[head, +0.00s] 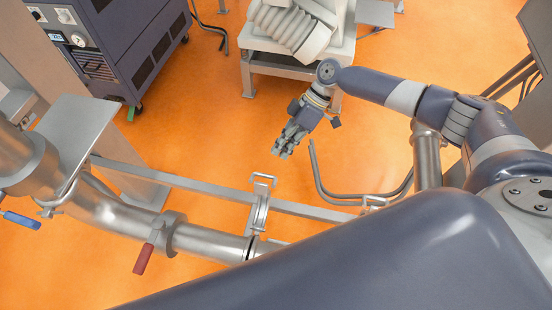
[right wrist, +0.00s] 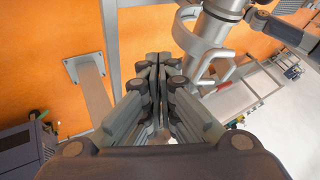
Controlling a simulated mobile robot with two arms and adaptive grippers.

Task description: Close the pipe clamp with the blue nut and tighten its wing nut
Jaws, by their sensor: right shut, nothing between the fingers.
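An open metal pipe clamp (head: 258,215) stands on the pipe in the middle of the head view, its curved half raised and a pale loop-shaped handle at its top. A curved clamp half (right wrist: 186,38) with a loop handle also shows beside a pipe in the right wrist view. No blue nut can be made out on it. A blue handle (head: 22,220) sticks out at the far left pipe. My right gripper (head: 281,146) is shut and empty, above the floor beyond the clamp and apart from it. Its closed fingers fill the middle of the right wrist view (right wrist: 158,85). My left gripper is out of view.
A red handle (head: 143,259) hangs from a collar on the steel pipe (head: 208,241). A grey rail (head: 190,183) runs behind the pipe. A bent tube stand (head: 345,197) is right of the gripper. A dark cabinet (head: 125,45) stands upper left. Orange floor between is free.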

